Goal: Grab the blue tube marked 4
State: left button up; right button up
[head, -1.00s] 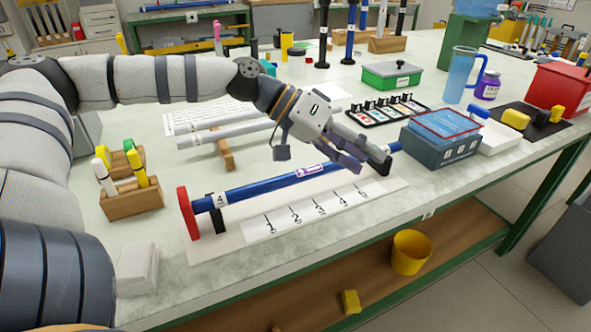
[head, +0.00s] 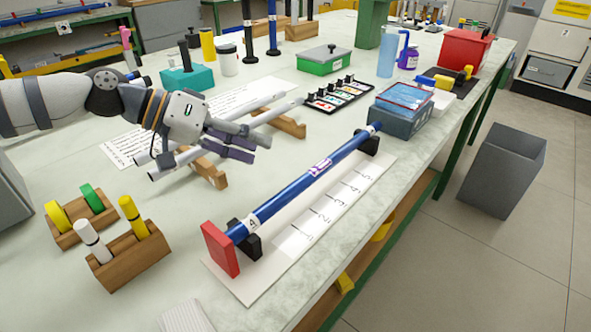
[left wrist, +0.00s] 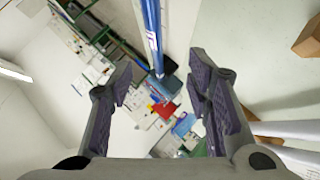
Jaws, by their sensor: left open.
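The blue tube marked 4 (head: 288,194) lies on dark supports over a white board numbered along its length (head: 328,209). A red end block (head: 221,249) stands at its near end. The 4 is on a white band near that end, and a purple-and-white label sits mid-tube. My left gripper (head: 256,143) is open and empty, left of the blue tube and above the white tubes, apart from the blue one. In the left wrist view the blue tube (left wrist: 152,30) shows at the top, beyond the spread fingers (left wrist: 161,72). My right gripper is not in view.
White tubes (head: 270,113) lie on wooden rests (head: 211,173) below my left gripper. Wooden holders with coloured pegs (head: 130,256) stand at front left. A blue-grey box (head: 400,116) is close to the tube's far end. The table edge runs along the board's right side.

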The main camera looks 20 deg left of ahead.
aim_at(321, 170)
pick_arm(q)
jog(key=b+x, duration=0.1)
jog(key=x, duration=0.5)
jog(key=shift+d+f, duration=0.2)
jog(key=shift+f, duration=0.15)
jog(key=x, duration=0.3)
jog(key=b+x, duration=0.1)
jog(key=x, duration=0.1)
jog(key=shift+d+r, duration=0.2)
jog(key=shift+d, duration=0.4)
jog(key=shift+r, duration=0.1)
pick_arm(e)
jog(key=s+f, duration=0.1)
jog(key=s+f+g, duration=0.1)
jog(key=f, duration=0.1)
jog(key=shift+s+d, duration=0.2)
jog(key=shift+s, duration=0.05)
pick_arm(q)
grip_shut()
